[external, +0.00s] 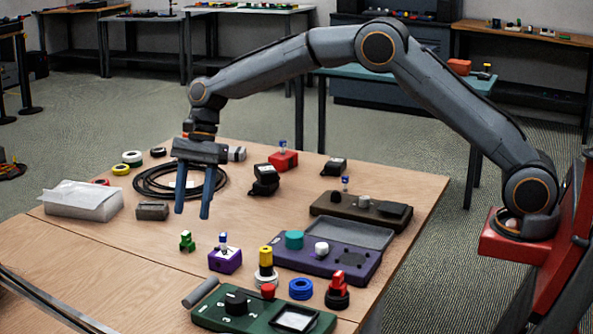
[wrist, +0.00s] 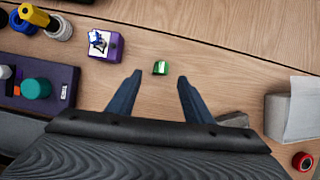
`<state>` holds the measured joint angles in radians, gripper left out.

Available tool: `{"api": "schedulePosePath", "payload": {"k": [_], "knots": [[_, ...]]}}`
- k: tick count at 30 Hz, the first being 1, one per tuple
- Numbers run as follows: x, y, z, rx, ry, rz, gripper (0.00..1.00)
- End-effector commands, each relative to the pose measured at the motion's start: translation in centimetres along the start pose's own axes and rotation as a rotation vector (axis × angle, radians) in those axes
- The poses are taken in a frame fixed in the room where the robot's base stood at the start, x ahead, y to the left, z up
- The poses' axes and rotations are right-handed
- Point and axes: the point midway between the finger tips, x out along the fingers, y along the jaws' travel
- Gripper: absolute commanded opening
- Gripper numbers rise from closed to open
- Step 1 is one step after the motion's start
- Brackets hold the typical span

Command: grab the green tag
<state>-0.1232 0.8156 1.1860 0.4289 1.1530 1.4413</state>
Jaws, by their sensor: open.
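The green tag (external: 187,241) is a small green piece standing on the wooden table, left of a purple block. It also shows in the wrist view (wrist: 160,68), with a pale patch on it, lying between and just beyond the fingertips. My gripper (external: 192,208) is open and empty, pointing down above the table behind the tag in the external view. Its two blue fingers (wrist: 158,76) stand to either side of the tag in the wrist view, not touching it.
The purple block (external: 225,260) with a blue and white top stands close beside the tag. A grey block (external: 152,211), a white box (external: 83,199) and a coiled black cable (external: 155,182) lie left and behind. Purple (external: 325,262) and green (external: 215,312) panels lie to the right and front. Bare wood surrounds the tag's left side.

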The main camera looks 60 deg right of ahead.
Motion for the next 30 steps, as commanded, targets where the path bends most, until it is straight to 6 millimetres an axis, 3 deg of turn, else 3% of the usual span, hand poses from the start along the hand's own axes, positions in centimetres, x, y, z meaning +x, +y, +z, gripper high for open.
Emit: {"api": "schedulePosePath", "payload": {"k": [13,21,29,30], "knots": [[3.7,-0.2,0.3,0.008,-0.002,0.002,0.46],[7.4,-0.3,0.6,0.008,-0.003,0.002,0.46],[7.8,-0.3,0.6,0.007,-0.002,0.000,0.46],[7.8,-0.3,0.5,0.007,-0.002,0.000,0.39]]}}
